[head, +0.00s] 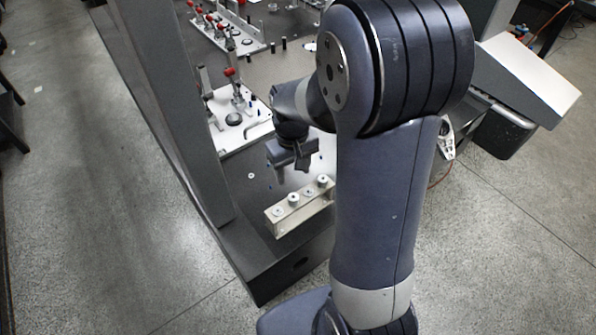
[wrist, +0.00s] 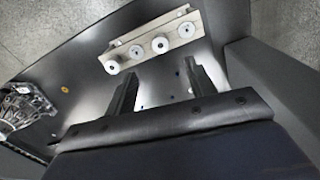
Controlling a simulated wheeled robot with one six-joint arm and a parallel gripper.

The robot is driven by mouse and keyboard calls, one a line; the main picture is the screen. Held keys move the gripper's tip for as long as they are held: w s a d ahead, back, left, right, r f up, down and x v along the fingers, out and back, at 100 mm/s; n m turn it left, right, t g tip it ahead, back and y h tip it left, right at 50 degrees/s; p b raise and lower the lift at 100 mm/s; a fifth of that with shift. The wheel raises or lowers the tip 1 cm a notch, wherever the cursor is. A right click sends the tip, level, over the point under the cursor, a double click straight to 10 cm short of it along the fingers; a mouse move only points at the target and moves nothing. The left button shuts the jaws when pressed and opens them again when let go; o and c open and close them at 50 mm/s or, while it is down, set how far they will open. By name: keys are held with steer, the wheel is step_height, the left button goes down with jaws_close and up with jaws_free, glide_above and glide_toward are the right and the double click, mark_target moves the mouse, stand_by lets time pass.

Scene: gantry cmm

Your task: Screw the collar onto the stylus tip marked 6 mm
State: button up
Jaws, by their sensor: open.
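A pale rack (head: 304,217) lies near the front edge of the dark table and carries a row of several round white pieces with dark centres. It also shows at the top of the wrist view (wrist: 174,34). Two pieces, a second one (head: 293,200) and the far right one (head: 323,181), stand higher than the others in the head view. I cannot read any size marking, so I cannot tell the 6 mm tip or the collar for certain. My gripper (wrist: 160,70) is open and empty, above the table and behind the rack, apart from it.
A white fixture plate (head: 232,125) with red-tipped clamps stands behind the gripper, and another (head: 228,30) is farther back. A tall grey gantry column (head: 175,100) rises on the left. A small pale ring (head: 251,176) lies on the table, left of the gripper.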

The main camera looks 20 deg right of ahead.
mark_target(293, 197)
step_height(293, 197, down, 10)
steer(key=shift+f, duration=0.2)
stand_by(0.4)
steer(key=c, duration=1)
steer(key=shift+m, duration=1.3)
steer(key=o, duration=1)
step_height(293, 197, up, 11)
steer(key=shift+f, duration=0.1)
